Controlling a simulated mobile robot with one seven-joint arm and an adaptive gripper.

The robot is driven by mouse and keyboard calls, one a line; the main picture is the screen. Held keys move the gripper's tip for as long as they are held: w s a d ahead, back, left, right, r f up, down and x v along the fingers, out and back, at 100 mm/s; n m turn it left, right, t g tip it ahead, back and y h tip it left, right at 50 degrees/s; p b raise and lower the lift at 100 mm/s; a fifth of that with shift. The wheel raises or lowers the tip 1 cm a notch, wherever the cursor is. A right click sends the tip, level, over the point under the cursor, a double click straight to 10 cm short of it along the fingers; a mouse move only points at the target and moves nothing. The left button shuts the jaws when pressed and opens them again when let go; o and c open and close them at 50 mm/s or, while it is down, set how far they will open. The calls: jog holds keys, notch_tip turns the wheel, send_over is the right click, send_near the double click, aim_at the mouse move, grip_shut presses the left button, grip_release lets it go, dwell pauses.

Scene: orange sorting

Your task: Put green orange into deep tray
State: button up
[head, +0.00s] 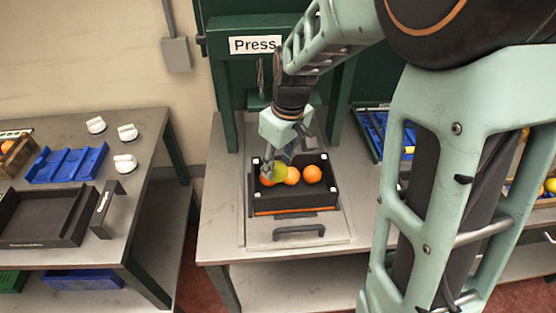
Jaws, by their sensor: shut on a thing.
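The green orange (280,172) is at the left part of a black deep tray (310,200) on the press table. My gripper (271,168) reaches down from above into this tray and is shut on the green orange. Part of the green orange is hidden by my fingers. I cannot tell whether the green orange touches the tray floor.
The press (225,85) with its "Press" sign stands behind the tray. A left table holds a shallow black tray (45,218), a blue tray (68,164) and white knobs (127,132). A blue rack (372,130) stands at right. My arm blocks much of the right side.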

notch_tip(320, 180, down, 9)
jog(key=b, duration=0.6)
jog(key=shift+f+b, duration=0.2)
jog(key=shift+b, duration=0.15)
jog(key=o, duration=1.2)
jog(key=shift+f, duration=0.15)
jog(key=shift+o, duration=0.2)
jog(key=shift+r+p, duration=3.15)
jog(key=shift+r, duration=1.5)
